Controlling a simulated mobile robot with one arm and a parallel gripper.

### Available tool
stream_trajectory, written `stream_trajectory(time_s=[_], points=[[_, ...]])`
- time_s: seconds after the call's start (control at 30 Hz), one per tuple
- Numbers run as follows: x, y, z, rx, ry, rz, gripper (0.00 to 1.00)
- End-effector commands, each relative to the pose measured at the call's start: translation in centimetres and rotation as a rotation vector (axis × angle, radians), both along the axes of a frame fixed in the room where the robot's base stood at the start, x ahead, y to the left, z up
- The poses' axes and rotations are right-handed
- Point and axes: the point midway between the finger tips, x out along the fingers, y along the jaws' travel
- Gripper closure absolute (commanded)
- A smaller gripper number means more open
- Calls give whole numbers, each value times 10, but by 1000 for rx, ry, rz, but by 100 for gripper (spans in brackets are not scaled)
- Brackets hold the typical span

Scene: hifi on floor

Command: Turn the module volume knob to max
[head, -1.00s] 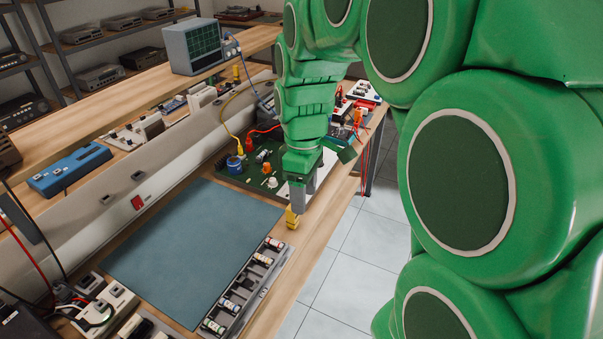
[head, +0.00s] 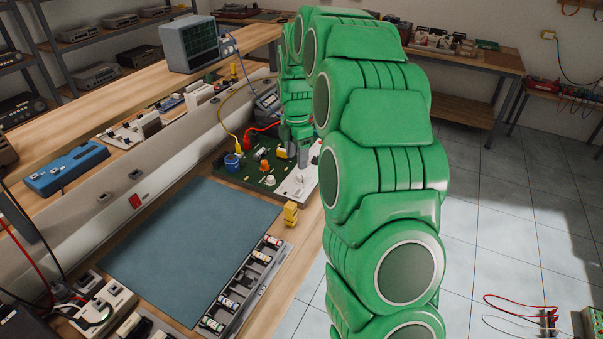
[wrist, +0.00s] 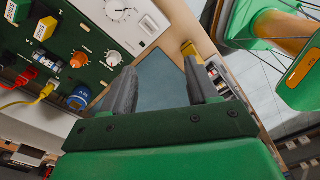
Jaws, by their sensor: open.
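A dark green module board (head: 252,178) lies on the bench and carries an orange knob (head: 265,166), a white knob (head: 271,181) and a blue part (head: 232,162). A white panel (head: 296,186) adjoins its right side. The wrist view shows the orange knob (wrist: 80,60), the white knob (wrist: 113,57) with dial marks, and a knob (wrist: 117,9) on the white panel. I cannot read which one is labelled volume. My gripper (wrist: 157,68) is open with nothing between its fingers. In the head view my gripper (head: 299,150) is above the panel's back part, apart from the knobs.
A yellow block (head: 290,213) stands near the bench's front edge. A blue-grey mat (head: 190,240) and a tray of small cylinders (head: 240,290) lie nearer. Yellow and red cables (head: 240,125) rise at the board's back. Floor is open right of the bench.

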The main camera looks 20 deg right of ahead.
Motion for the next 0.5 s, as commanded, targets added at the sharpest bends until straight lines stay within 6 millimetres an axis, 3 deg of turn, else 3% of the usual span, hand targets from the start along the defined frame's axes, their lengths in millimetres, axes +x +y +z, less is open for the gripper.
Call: stream_trajectory(time_s=[0.3, 0.5], points=[[57, -28, -43, -9, -22, 254, 41], [73, -38, -59, -14, -28, 348, 41]])
